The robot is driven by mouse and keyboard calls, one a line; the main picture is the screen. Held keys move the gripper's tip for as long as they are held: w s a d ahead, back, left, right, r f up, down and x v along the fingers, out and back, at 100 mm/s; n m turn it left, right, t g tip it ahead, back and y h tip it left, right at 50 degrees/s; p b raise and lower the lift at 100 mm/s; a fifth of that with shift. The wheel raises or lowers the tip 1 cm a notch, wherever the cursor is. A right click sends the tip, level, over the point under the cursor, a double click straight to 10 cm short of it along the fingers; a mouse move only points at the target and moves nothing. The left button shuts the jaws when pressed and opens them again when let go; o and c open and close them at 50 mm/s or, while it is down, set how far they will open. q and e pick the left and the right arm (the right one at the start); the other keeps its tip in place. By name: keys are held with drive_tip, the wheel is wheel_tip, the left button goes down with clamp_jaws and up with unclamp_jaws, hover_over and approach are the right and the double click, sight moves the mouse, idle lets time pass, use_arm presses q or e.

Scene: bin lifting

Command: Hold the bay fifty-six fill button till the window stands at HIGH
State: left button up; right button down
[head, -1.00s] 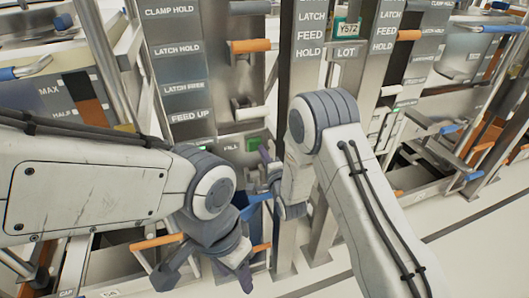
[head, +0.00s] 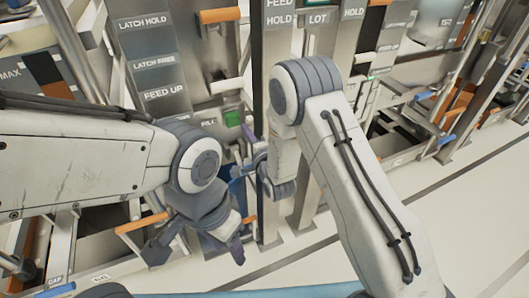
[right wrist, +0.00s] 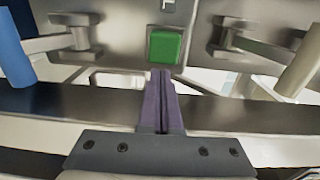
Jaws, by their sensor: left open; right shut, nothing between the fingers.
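A green button (head: 232,118) sits beside a FILL label (head: 208,122) on the steel panel; it also shows in the right wrist view as a green square (right wrist: 165,47). My right gripper (right wrist: 161,73) is shut and empty, its purple fingertips just below the button's lower edge; contact cannot be told. In the head view the right gripper (head: 245,160) is partly hidden by its arm. My left gripper (head: 198,250) is open, low in front of an orange handle (head: 142,222).
A lever column with LATCH HOLD, LATCH FREE and FEED UP plates (head: 160,95) rises above the button. A steel post (head: 279,65) stands to its right. In the right wrist view, a blue handle (right wrist: 15,50) and a pale handle (right wrist: 300,65) flank the button. Open floor (head: 470,220) lies right.

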use_arm(q)
drive_tip(key=shift+a+f, duration=0.3)
use_arm(e)
drive_tip(key=v, duration=1)
drive_tip(key=shift+a+f, duration=0.2)
drive_tip(key=shift+s, duration=0.1)
idle(0.6)
